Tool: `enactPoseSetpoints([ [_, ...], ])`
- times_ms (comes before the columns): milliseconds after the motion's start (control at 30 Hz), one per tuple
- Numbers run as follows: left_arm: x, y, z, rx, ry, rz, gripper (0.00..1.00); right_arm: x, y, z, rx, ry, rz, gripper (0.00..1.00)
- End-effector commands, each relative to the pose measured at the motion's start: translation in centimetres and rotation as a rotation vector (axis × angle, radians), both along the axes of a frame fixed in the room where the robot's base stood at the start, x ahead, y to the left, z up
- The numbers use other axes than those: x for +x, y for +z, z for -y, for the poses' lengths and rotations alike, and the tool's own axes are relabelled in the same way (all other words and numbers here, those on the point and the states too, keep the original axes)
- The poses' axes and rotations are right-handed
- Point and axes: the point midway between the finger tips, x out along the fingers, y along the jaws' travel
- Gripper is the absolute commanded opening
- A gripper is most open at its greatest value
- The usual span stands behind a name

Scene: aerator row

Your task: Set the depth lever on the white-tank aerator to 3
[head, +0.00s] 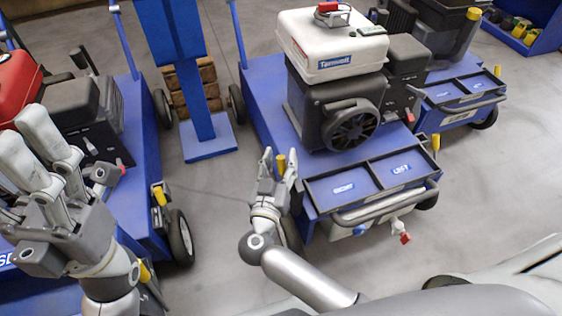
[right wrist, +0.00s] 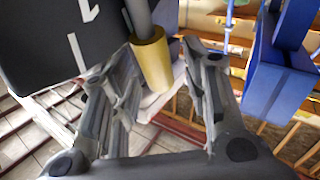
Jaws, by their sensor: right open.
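The white-tank aerator (head: 331,45) stands on a blue cart right of centre in the head view. Its depth lever shows a yellow grip (head: 281,163) at the cart's left front corner. My right gripper (head: 279,172) is open around that grip. In the right wrist view the yellow grip (right wrist: 151,65) on a grey rod lies between the spread fingers (right wrist: 165,100); contact cannot be told. A dark scale plate (right wrist: 60,40) with white marks is beside it; only part of a figure shows. My left gripper (head: 35,145) is at the far left; its opening is unclear.
A red-tank machine (head: 18,85) on a blue cart stands at the left. A blue post (head: 190,75) stands between the carts. Two blue trays and a grey handlebar (head: 385,203) lie right of my right gripper. Another cart (head: 465,95) stands behind right. Grey floor is open at the right.

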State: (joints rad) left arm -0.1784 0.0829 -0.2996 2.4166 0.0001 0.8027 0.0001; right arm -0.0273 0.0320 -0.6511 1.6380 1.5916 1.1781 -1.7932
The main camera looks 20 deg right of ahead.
Motion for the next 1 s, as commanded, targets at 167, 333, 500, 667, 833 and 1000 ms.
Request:
enactPoseSetpoints([
  [167,0.04,0.13,0.05,0.001,0.000,0.010,0.57,0.74,0.04,0.43,0.000,0.000,0.001,0.42],
  [333,0.06,0.19,0.07,0.002,0.000,0.010,0.57,0.77,0.10,0.46,0.001,0.000,0.001,0.42],
  [500,0.06,0.19,0.07,0.002,0.000,0.010,0.57,0.76,0.10,0.45,0.000,0.000,0.001,0.30],
  [667,0.04,0.19,0.07,0.002,0.000,0.011,0.57,0.75,0.09,0.44,0.000,0.000,0.001,0.09],
  [833,0.04,0.19,0.07,0.001,-0.001,0.011,0.57,0.74,0.09,0.43,0.000,0.000,0.001,0.00],
  [1000,0.04,0.27,0.07,0.001,-0.001,0.011,0.57,0.75,0.13,0.44,0.000,0.000,0.001,0.00],
])
